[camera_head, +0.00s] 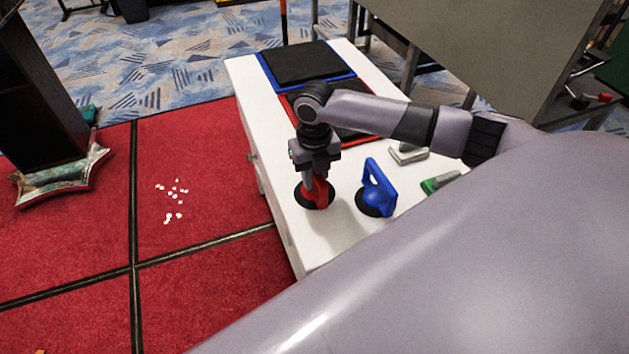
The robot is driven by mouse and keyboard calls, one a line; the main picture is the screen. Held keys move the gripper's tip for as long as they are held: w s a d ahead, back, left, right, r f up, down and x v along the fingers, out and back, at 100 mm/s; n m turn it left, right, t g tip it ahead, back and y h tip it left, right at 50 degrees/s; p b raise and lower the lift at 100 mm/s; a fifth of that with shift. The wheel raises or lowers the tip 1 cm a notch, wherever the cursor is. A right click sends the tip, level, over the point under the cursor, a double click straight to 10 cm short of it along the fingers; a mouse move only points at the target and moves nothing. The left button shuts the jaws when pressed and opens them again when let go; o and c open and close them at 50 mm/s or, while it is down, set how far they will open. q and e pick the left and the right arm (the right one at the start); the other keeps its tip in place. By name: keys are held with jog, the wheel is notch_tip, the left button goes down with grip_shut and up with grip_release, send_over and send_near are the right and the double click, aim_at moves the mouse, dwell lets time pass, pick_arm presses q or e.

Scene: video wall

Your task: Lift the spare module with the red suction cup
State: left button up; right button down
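The red suction cup (325,194) stands on its black round pad near the left front edge of a white cabinet top. My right gripper (317,180) points down over it, with its fingers at the red handle. It hides part of the handle, and I cannot tell whether the fingers press on it. Two dark flat modules lie at the far end: one on a blue-edged tray (342,76), one on a red-edged tray (287,108) partly hidden by my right arm. Which one is the spare is not marked. My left gripper is not in view.
A blue suction cup (377,187) stands right of the red one. Metal tools, one with a green part (438,183), lie farther right. The white cabinet (345,232) has free surface in front. White bits (173,190) lie on the red carpet. A large grey panel (490,50) stands behind.

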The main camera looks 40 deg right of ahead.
dwell(0.3)
notch_tip(320, 180, up, 21)
jog(key=shift+f, duration=0.2)
jog(key=c, duration=1.6)
grip_release()
grip_shut()
jog(key=shift+f, duration=0.1)
